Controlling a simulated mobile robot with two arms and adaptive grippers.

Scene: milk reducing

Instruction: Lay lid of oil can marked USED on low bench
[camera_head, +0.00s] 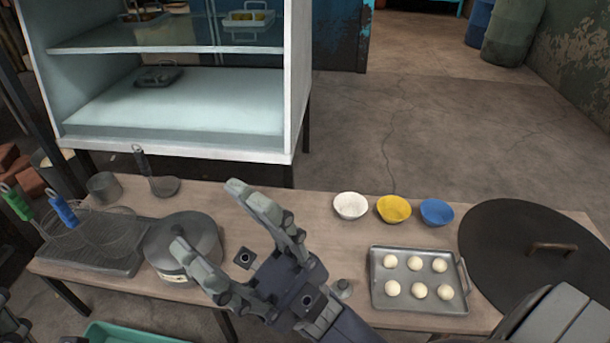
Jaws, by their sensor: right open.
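A round grey metal can (205,234) with a flat top stands at the left of the wooden bench (320,235). A pale label shows low on its front, but its writing is too small to read. My right gripper (210,220) is open, its two fingers pointing up and left. One fingertip is over the can's top in the picture and hides part of it; I cannot tell whether they touch. The other finger is to the right of the can, over the bench. Of my left arm only dark parts (12,322) show at the bottom left corner.
White (350,206), yellow (394,209) and blue (436,212) bowls stand behind a tray (405,279) of dough balls. A large dark round lid (500,235) lies at right. Strainers (108,226) and a rack (95,262) lie left of the can. A glass cabinet (200,150) stands behind.

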